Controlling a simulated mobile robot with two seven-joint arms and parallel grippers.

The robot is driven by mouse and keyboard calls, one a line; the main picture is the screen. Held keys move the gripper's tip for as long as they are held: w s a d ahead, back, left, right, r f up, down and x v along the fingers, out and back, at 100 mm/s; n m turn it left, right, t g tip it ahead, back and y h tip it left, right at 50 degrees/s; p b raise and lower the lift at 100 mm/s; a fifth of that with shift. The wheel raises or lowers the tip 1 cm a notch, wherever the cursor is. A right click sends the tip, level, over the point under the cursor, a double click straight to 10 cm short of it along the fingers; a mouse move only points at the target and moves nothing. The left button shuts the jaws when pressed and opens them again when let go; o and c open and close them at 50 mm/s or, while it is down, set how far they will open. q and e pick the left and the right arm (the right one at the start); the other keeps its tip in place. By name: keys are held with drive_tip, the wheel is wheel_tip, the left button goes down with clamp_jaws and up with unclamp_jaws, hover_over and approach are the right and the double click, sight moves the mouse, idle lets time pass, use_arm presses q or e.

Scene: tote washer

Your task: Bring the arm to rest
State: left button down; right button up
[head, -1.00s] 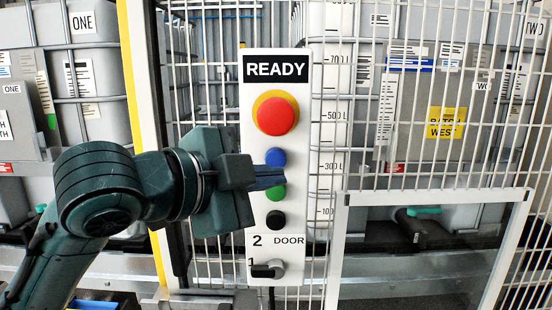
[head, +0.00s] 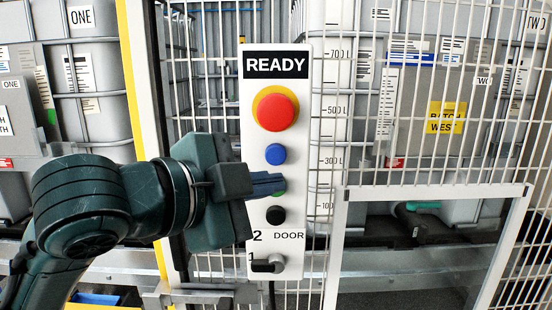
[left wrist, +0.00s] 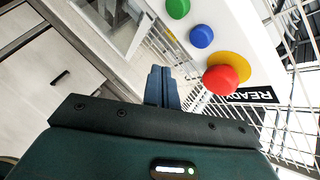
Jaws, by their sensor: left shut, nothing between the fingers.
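My left gripper (head: 268,185) is shut and empty, its blue fingers held together in front of the white control panel (head: 260,65). In the head view the fingers cover most of the green button (head: 282,193). The blue button (head: 275,154) and the red stop button (head: 277,113) on its yellow ring are in clear sight above. The black button (head: 276,215) is just below the fingers. In the left wrist view the shut fingers (left wrist: 160,86) stand apart from the green button (left wrist: 177,8) and the blue button (left wrist: 202,36). My right gripper is not in view.
A wire mesh fence (head: 420,175) stands behind and beside the panel. A yellow-edged white post (head: 142,80) is to the left. A black selector knob (head: 267,264) sits low on the panel. Large grey tanks marked ONE (head: 85,75) and TWO are behind.

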use_arm(q)
drive_tip(key=a+f+n+g+y, duration=0.1)
drive_tip(key=a+f+n+y, duration=0.4)
drive_tip(key=f, duration=0.8)
drive_tip(key=a+f+n+g, duration=0.1)
drive_tip(key=a+f+n, duration=0.4)
drive_tip(key=f, duration=0.7)
drive_tip(key=s+a+f+n+g+y, duration=0.3)
drive_tip(key=s+a+f+n, duration=0.15)
drive_tip(key=s+f, duration=0.45)
drive_tip(key=s+a+f+n+g+y, duration=0.25)
drive_tip(key=s+a+f+n, duration=0.2)
drive_tip(key=s+f, duration=0.45)
drive_tip(key=w+d+f+m+t+h, duration=0.1)
drive_tip(key=w+d+f+t+h, duration=0.2)
drive_tip(key=w+d+f+t, duration=0.2)
drive_tip(key=shift+w+d+f+m+t, duration=0.4)
drive_tip(key=shift+f+t, duration=0.55)
drive_tip(key=shift+f, duration=0.5)
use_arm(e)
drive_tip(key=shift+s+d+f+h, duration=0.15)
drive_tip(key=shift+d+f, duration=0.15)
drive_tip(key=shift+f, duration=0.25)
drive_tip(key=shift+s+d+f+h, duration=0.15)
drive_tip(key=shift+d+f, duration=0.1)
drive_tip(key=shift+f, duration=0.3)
use_arm(q)
drive_tip(key=shift+a, duration=0.15)
